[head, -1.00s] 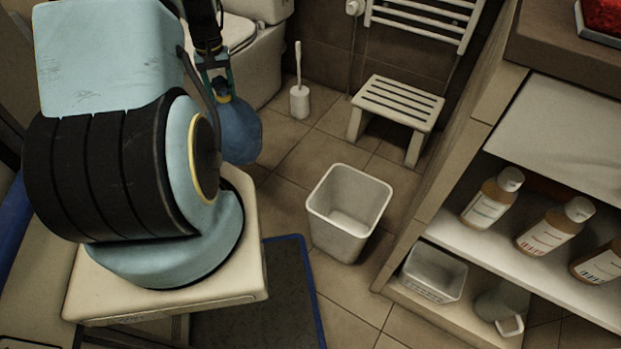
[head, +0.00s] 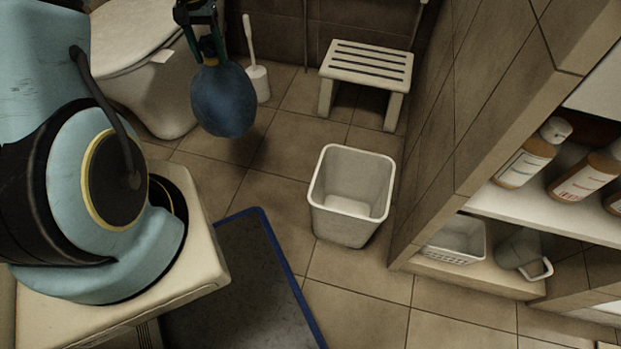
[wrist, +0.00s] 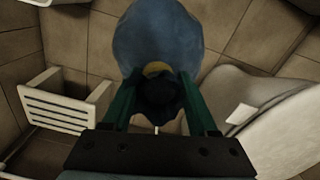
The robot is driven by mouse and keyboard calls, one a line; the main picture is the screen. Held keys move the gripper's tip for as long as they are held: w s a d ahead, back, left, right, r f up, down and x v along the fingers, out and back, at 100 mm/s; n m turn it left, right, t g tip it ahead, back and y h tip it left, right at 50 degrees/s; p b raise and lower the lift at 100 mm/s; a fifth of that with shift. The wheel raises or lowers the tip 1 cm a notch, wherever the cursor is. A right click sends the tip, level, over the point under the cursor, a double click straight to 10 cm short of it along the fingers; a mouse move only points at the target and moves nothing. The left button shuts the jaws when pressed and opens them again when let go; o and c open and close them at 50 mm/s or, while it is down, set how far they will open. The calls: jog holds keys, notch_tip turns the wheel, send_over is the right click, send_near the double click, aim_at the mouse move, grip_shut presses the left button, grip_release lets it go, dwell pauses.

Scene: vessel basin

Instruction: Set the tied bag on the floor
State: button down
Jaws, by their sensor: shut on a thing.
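The tied bag (head: 223,102) is blue and rounded, with its gathered neck at the top. My gripper (head: 208,55) is shut on that neck, and the bag hangs below it in the head view. In the wrist view the bag (wrist: 157,35) lies beyond the two green fingers of my gripper (wrist: 160,95), with a yellow band around its neck. The tiled floor (head: 270,150) shows below and around the bag, which appears to hang clear of it.
An empty white bin (head: 350,225) stands right of the bag. A white slatted stool (head: 367,62), a toilet brush (head: 258,82) and a toilet (head: 150,100) are behind. A blue-edged dark mat (head: 235,290) lies in front. Shelves with bottles (head: 530,155) stand at right.

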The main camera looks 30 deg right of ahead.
jog(key=s+d+m+b, duration=0.65)
jog(key=s+d, duration=0.55)
jog(key=d, duration=0.5)
notch_tip(320, 180, down, 28)
jog(key=b, duration=1)
jog(key=shift+s, duration=0.15)
jog(key=shift+a+f+m, duration=0.1)
jog(key=shift+m, duration=0.15)
jog(key=shift+c, duration=0.9)
grip_release()
jog(key=shift+f, duration=0.1)
